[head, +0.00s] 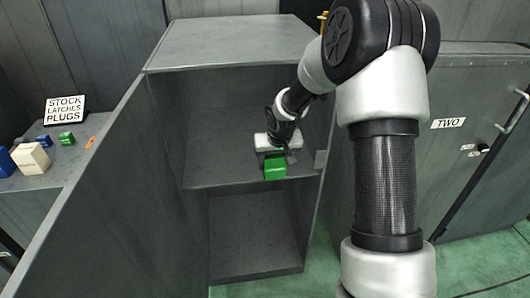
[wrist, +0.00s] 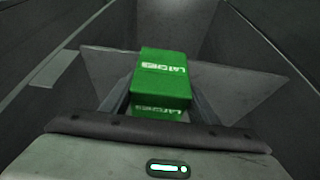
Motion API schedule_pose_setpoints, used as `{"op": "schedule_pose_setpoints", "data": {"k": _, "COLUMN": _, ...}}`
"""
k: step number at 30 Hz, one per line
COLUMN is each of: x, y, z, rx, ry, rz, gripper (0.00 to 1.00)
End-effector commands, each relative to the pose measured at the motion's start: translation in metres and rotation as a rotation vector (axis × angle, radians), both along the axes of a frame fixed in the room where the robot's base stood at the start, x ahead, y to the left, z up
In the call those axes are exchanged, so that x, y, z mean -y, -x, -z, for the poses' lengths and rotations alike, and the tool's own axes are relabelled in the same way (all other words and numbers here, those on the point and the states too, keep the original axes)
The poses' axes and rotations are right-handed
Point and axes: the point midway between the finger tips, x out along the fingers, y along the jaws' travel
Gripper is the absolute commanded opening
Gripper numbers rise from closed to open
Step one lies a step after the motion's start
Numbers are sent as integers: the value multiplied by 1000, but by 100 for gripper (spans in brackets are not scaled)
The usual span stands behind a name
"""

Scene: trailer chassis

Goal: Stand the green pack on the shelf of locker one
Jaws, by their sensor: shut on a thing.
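The green pack (head: 275,168) is inside the open locker one (head: 232,44), at the front right of its shelf (head: 215,173). My gripper (head: 277,155) reaches into the locker and is shut on the pack. In the wrist view the pack (wrist: 162,75) sits between the fingers, with white lettering on two faces. The pack looks upright in the head view. I cannot tell whether its underside touches the shelf. The upper part of the pack is hidden by my gripper in the head view.
Locker one's right side wall (head: 321,160) is close to my gripper. The shelf's left part is bare, and the lower compartment (head: 252,235) looks empty. Locker two (head: 455,165) is shut at right. A side bench (head: 75,165) at left holds several small blocks and a sign (head: 65,110).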

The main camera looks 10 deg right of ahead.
Motion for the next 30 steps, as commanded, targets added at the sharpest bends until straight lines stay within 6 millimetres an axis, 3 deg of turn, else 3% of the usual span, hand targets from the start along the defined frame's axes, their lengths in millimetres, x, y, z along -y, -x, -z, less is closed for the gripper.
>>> {"op": "schedule_pose_setpoints", "data": {"k": 6, "x": 0, "y": -60, "z": 2, "rx": 2, "ry": -3, "rz": 1, "gripper": 25}}
{"op": "schedule_pose_setpoints", "data": {"k": 12, "x": 0, "y": -94, "z": 1, "rx": 1, "ry": -1, "rz": 1, "gripper": 25}}
{"op": "schedule_pose_setpoints", "data": {"k": 19, "x": 0, "y": -108, "z": 2, "rx": 1, "ry": -1, "rz": 1, "gripper": 25}}
{"op": "schedule_pose_setpoints", "data": {"k": 24, "x": 0, "y": -105, "z": 31, "rx": -2, "ry": -1, "rz": 0, "gripper": 25}}
{"op": "schedule_pose_setpoints", "data": {"k": 30, "x": 0, "y": -106, "z": 34, "rx": 2, "ry": 0, "rz": 0, "gripper": 25}}
